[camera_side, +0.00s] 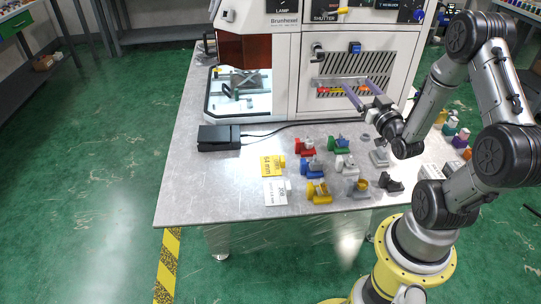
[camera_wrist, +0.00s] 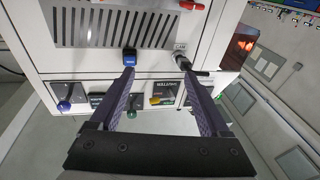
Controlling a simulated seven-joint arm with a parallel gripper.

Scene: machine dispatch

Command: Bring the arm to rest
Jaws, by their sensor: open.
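My gripper (camera_side: 358,92) is in the air above the back right of the metal table, in front of the machine's vented lower panel. In the side view its two long purple fingers are spread apart and point up and left at the machine. In the wrist view the open gripper (camera_wrist: 160,92) has nothing between its fingers. I cannot tell from the frames whether a finger touches the panel.
The machine (camera_side: 300,60) stands at the table's back. Several coloured fixtures, such as a blue one (camera_side: 311,168), stand on the table (camera_side: 220,190) below my arm. A black box (camera_side: 218,138) lies at the left, beside a yellow card (camera_side: 270,167) and a white card (camera_side: 274,193). The table's front left is clear.

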